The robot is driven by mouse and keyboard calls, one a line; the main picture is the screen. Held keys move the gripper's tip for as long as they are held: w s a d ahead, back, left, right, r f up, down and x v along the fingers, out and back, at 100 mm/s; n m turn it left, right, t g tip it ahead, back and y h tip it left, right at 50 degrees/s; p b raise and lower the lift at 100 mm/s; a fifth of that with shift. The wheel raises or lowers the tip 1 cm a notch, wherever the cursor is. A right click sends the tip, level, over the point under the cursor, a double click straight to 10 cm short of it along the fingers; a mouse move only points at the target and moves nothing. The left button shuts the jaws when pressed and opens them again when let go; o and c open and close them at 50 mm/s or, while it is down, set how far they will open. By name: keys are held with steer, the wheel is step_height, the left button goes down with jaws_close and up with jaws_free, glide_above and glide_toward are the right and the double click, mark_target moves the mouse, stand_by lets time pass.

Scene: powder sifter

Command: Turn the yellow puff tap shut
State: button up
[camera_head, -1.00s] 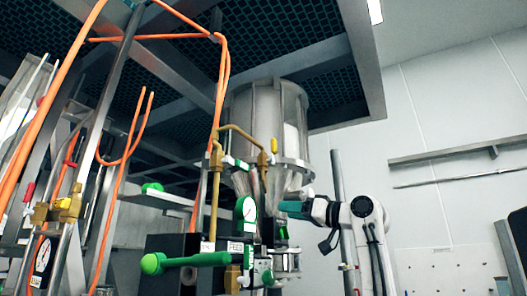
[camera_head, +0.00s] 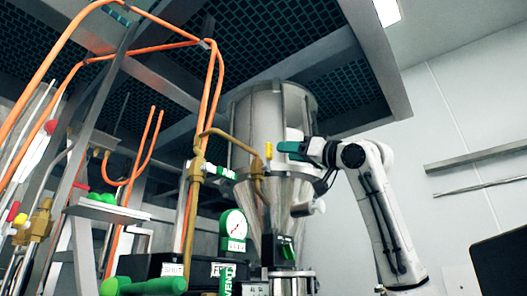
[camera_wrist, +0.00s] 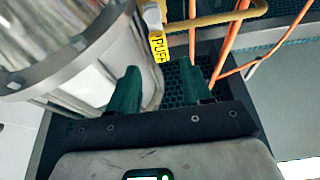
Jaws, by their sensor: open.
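The yellow puff tap (camera_head: 268,151) is a small upright yellow handle on a brass pipe beside the steel hopper. In the wrist view its handle (camera_wrist: 159,47), lettered PUFF, shows just above the gap between my fingertips, nearer the left finger. My gripper (camera_head: 288,148) has green fingers and is open and empty. It comes in from the right at about the tap's height, close to the handle. In the wrist view the fingers of my gripper (camera_wrist: 160,78) stand apart, with the handle beyond their tips. I cannot tell the exact distance.
The steel hopper (camera_head: 285,110) stands right behind the tap, and its bolted flange (camera_wrist: 55,70) is close to my left finger. A brass pipe (camera_wrist: 215,18) and orange hoses (camera_wrist: 230,45) run near the right finger. A pressure gauge (camera_head: 233,230) sits lower down.

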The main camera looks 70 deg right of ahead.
mark_target(272, 150)
steer(key=p+x, duration=0.3)
steer(key=x, duration=0.5)
steer(key=shift+w+r+p, duration=0.2)
steer(key=shift+r+p, duration=0.05)
steer(key=shift+p, duration=0.15)
steer(key=shift+x, duration=0.8)
steer(key=shift+d+f, duration=0.1)
steer(key=shift+f, duration=0.05)
jaws_close()
